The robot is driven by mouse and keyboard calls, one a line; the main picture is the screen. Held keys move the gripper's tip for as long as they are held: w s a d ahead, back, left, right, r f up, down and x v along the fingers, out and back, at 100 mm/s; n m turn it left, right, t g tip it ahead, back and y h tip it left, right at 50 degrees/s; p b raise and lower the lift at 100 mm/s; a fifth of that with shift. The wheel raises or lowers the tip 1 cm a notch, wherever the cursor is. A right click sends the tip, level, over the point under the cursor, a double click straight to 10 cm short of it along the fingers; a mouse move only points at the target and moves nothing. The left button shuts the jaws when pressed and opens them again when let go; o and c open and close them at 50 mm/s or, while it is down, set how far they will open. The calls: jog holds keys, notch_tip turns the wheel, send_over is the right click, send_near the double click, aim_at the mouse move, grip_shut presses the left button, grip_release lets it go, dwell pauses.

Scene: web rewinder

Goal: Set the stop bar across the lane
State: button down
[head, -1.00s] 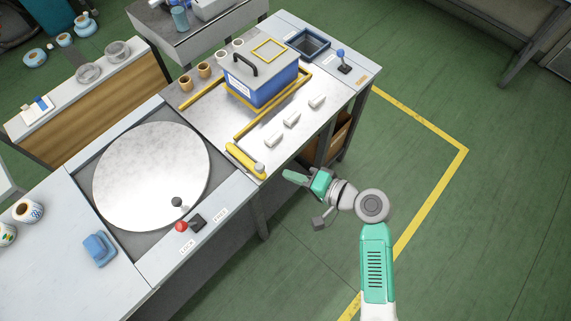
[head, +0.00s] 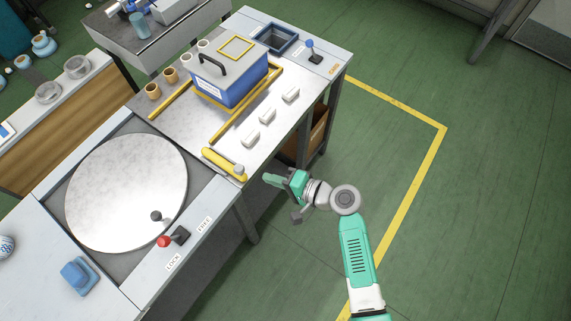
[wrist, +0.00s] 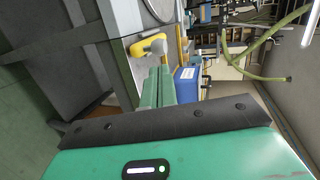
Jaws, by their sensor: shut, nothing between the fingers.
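The stop bar (head: 222,163) is a yellow bar with a grey knob at its near end. It lies on the bench from the near end of the right yellow rail (head: 245,108) toward the front edge, not across the lane (head: 198,123). A blue box (head: 228,82) with a grey lid and black handle stands in the lane. My gripper (head: 271,180) is shut and empty, off the bench's front edge, to the right of the knob and apart from it. In the wrist view, the bar (wrist: 147,47) shows beyond the shut fingers (wrist: 158,87).
A round metal turntable (head: 125,190) fills the bench left of the lane, with a red-knobbed lever (head: 172,239) at its front. A blue-knobbed lever (head: 311,50) is at the far end. The floor in front is open.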

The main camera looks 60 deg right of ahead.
jog(key=x, duration=0.7)
jog(key=shift+b, duration=0.45)
jog(key=w+b, duration=0.1)
jog(key=w, duration=0.1)
jog(key=w+b, duration=0.1)
jog(key=w, duration=0.2)
jog(key=w+d+b, duration=0.1)
jog(key=w, duration=0.1)
jog(key=shift+w+f, duration=0.1)
jog(key=shift+w, duration=0.15)
jog(key=shift+s, duration=0.15)
jog(key=p+v, duration=0.3)
jog(key=v, duration=1.1)
jog(key=shift+p, duration=0.3)
jog(key=shift+a, duration=0.1)
